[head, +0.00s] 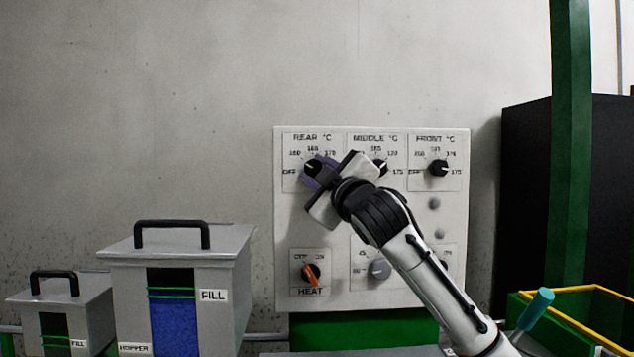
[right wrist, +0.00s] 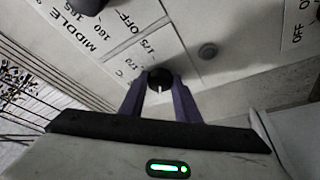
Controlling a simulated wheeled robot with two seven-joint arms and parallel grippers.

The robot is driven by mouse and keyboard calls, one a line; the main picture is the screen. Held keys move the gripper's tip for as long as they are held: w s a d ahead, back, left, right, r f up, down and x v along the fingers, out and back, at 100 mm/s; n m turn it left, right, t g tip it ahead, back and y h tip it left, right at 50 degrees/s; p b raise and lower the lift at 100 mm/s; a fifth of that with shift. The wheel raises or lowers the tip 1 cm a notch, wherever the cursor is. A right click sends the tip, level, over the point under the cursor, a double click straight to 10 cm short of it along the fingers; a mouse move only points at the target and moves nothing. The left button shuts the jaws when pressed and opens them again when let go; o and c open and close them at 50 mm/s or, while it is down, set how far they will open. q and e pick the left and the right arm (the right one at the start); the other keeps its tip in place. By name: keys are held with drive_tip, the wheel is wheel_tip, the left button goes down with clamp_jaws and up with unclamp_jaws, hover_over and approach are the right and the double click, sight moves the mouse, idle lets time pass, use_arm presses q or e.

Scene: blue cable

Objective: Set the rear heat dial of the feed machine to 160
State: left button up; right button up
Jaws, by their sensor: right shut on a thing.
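The rear heat dial (head: 313,167) is a black knob at the top left of the pale control panel (head: 288,225), under the label REAR °C. My right gripper (head: 318,172) reaches it from the lower right and partly covers it. In the right wrist view the two purple fingers (right wrist: 160,98) are shut on the sides of the black dial (right wrist: 160,77). A white pointer mark shows on the dial, toward the fingers' base. Which number it points to cannot be read. My left gripper is not in view.
The middle dial (head: 380,167), partly behind my gripper, and the front dial (head: 439,168) sit to the right. An orange heat switch (head: 311,275) is below. A grey hopper (head: 230,270) stands at the lower left. A green post (head: 571,150) rises at the right.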

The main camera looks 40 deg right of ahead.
drive_tip(key=shift+f+m+h+b, duration=0.15)
drive_tip(key=shift+m+h+b, duration=0.3)
drive_tip(key=shift+m, duration=0.65)
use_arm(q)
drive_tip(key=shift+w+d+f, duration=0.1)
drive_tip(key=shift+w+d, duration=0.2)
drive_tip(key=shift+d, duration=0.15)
use_arm(e)
drive_tip(key=shift+m, duration=0.3)
drive_tip(key=o, duration=1)
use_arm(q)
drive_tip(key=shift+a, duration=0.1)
use_arm(e)
drive_tip(key=shift+o, duration=0.2)
